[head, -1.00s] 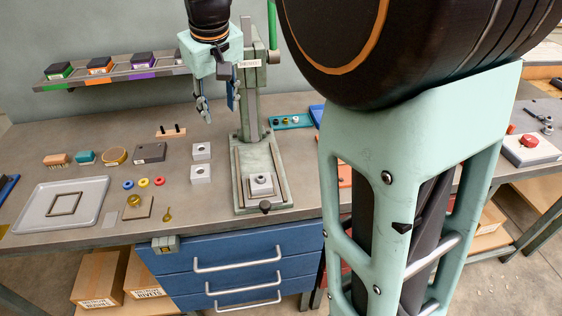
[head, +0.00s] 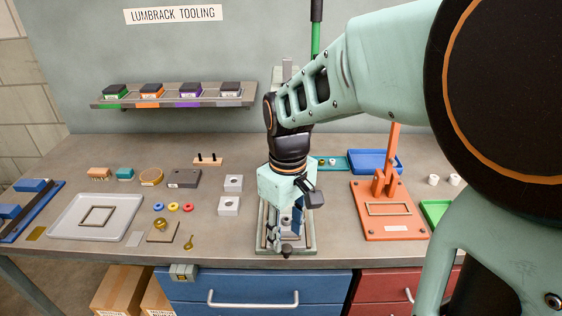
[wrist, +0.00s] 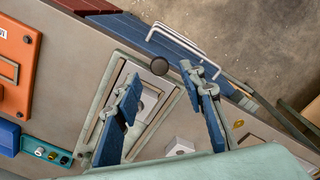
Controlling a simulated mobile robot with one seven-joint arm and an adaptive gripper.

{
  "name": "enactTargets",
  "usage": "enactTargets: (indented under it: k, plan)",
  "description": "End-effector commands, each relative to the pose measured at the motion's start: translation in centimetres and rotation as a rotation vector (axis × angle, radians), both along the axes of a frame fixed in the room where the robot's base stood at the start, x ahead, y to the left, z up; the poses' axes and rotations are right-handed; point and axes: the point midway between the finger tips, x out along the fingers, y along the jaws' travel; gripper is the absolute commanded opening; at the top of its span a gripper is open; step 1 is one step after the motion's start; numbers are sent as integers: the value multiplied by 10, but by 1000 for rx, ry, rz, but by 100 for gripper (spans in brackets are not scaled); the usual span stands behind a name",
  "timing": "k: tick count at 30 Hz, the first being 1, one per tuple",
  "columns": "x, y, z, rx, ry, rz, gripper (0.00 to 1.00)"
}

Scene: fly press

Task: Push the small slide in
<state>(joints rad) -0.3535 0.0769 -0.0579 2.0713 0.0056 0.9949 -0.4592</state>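The fly press (head: 287,70) stands at the table's front middle, its column mostly hidden behind my arm. Its small slide (wrist: 128,76) is a grey plate lying in the pale green base, with a holed light block (wrist: 149,101) on it. A dark round knob (head: 286,249) is at the slide's front end, by the table's front edge; it also shows in the wrist view (wrist: 159,67). My gripper (wrist: 164,82) is open and empty, pointing down over the slide, with blue-padded fingers on either side of the block and knob. In the head view the fingers hide much of the slide.
Two holed light blocks (head: 229,206) stand just left of the press. An orange fixture (head: 402,224) with an upright lever stands to the right. A grey tray (head: 66,221) and small parts lie further left. Blue drawers (head: 215,290) are below the front edge.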

Motion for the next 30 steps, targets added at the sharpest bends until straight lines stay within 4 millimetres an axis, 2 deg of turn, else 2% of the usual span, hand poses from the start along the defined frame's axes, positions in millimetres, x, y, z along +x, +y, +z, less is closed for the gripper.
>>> enactTargets:
  k: [3, 7, 19, 27, 30]
  plan:
    - [-1, 0, -21, -1, 4, 0, 37]
    - [0, 0, -35, 0, 1, 0, 37]
    - [0, 0, -42, 0, -1, -1, 37]
    - [0, 0, -42, 0, -1, -1, 7]
    - [0, 0, -42, 0, -1, -1, 0]
